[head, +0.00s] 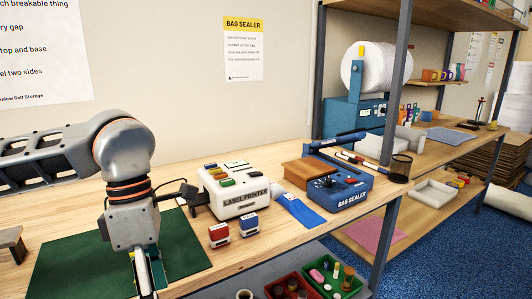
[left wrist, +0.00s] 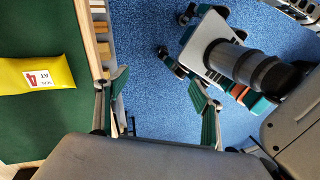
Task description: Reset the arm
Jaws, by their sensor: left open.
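My left arm comes in from the left in the head view and bends down at the wrist. My left gripper (head: 150,272) points down over the front part of the green mat (head: 75,262), and its tips are cut off by the lower edge of the picture. In the left wrist view the left gripper (left wrist: 154,100) is open, with its two fingers wide apart and only blue floor between them. A yellow packet (left wrist: 18,76) with a white label lies on the green mat, left of the fingers and apart from them. My right gripper is not in view.
A label printer (head: 235,190), a red stamp (head: 219,235), a blue stamp (head: 249,224) and a bag sealer (head: 338,190) stand on the bench right of my left gripper. The bench edge (left wrist: 87,40) runs close beside its left finger. A lower shelf holds red and green bins (head: 330,279).

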